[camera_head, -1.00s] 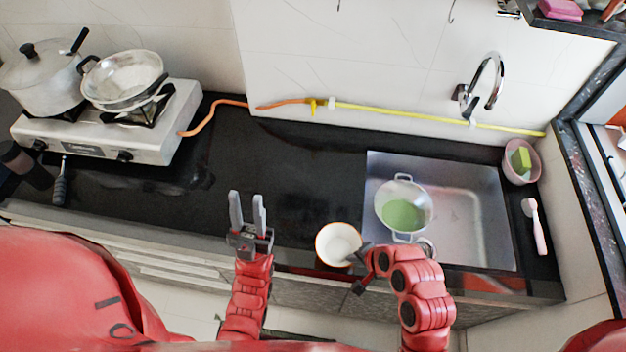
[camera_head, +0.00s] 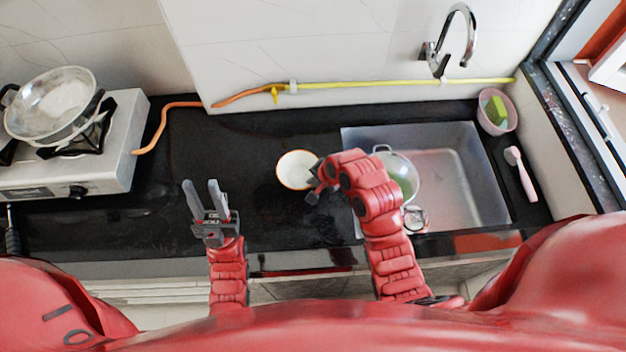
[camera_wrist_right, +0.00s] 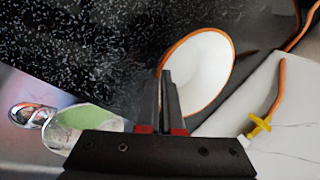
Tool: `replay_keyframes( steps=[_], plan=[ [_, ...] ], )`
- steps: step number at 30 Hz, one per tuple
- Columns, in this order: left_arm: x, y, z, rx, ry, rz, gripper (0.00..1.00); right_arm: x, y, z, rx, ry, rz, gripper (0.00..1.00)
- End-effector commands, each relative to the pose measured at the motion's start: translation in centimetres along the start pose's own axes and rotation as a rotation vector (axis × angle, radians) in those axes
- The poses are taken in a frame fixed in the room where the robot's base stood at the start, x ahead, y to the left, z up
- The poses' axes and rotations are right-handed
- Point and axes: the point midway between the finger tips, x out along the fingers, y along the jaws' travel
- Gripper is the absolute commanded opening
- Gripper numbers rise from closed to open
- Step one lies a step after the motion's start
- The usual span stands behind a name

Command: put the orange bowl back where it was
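The orange bowl (camera_head: 296,170), white inside with an orange rim, is over the black counter left of the sink. Its inside also shows in the right wrist view (camera_wrist_right: 205,75). My right gripper (camera_head: 314,178) is at the bowl's right edge. In the right wrist view its fingers (camera_wrist_right: 166,85) are close together with the rim between them, one inside and one outside. Whether the bowl touches the counter is hard to tell. My left gripper (camera_head: 204,184) is open and empty over the counter, left of the bowl.
The sink (camera_head: 450,180) holds a strainer-like pot (camera_head: 402,170) with green inside, partly hidden by my right arm. A stove (camera_head: 120,130) with a pan (camera_head: 50,105) stands at left. A pink bowl (camera_head: 497,112) with a sponge and a brush (camera_head: 522,175) are at right. The counter between stove and sink is mostly clear.

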Motion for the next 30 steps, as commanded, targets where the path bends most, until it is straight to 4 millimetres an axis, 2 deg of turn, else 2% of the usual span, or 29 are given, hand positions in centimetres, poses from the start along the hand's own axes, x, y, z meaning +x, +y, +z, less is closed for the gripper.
replay_keyframes(
  steps=[3, 9, 15, 28, 30],
  plan=[
    [-0.8, 0.0, 0.1, 0.000, 0.000, 0.000, 0.36, 1.0, -1.4, -0.9, -0.004, 0.001, 0.001, 0.00],
    [-1.2, 0.1, 0.2, 0.000, 0.000, 0.000, 0.36, 1.7, -2.1, -1.4, -0.002, -0.001, 0.008, 0.00],
    [-3.2, 0.1, 0.6, 0.000, 0.000, 0.000, 0.36, 4.7, -0.5, -1.5, -0.002, -0.002, 0.008, 0.00],
    [-3.3, 0.2, 0.6, 0.000, 0.000, 0.000, 0.36, 5.1, -0.5, -1.5, -0.001, -0.002, 0.006, 0.00],
    [-3.2, 0.1, 0.6, 0.000, 0.000, 0.000, 0.36, 5.0, -0.5, -1.5, -0.002, -0.001, 0.006, 0.15]
  ],
)
